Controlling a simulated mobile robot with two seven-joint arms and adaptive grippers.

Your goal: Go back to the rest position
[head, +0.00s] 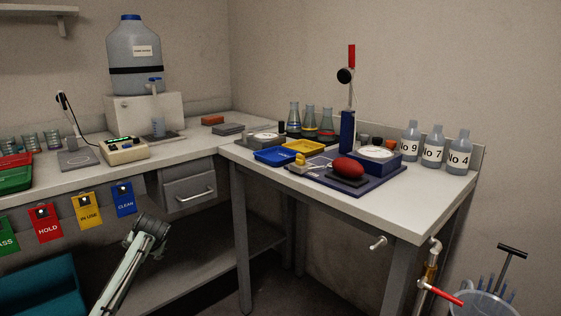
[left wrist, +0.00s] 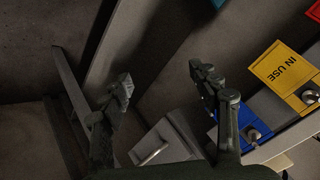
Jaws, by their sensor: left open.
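My left gripper (left wrist: 162,84) is open in the left wrist view, its two dark fingers spread wide with nothing between them. In the head view my left arm rises from the lower left, and its dark end (head: 152,228) is in front of the space under the left counter, below the blue CLEAN tag (head: 124,199). The fingers are hard to make out there. My right gripper is in neither view.
The yellow IN USE tag (head: 87,209) and red HOLD tag (head: 46,223) hang from the counter edge near my left arm. A grey drawer (head: 184,188) is to its right. The right table (head: 400,200) carries trays, flasks and bottles. A bucket (head: 480,303) stands lower right.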

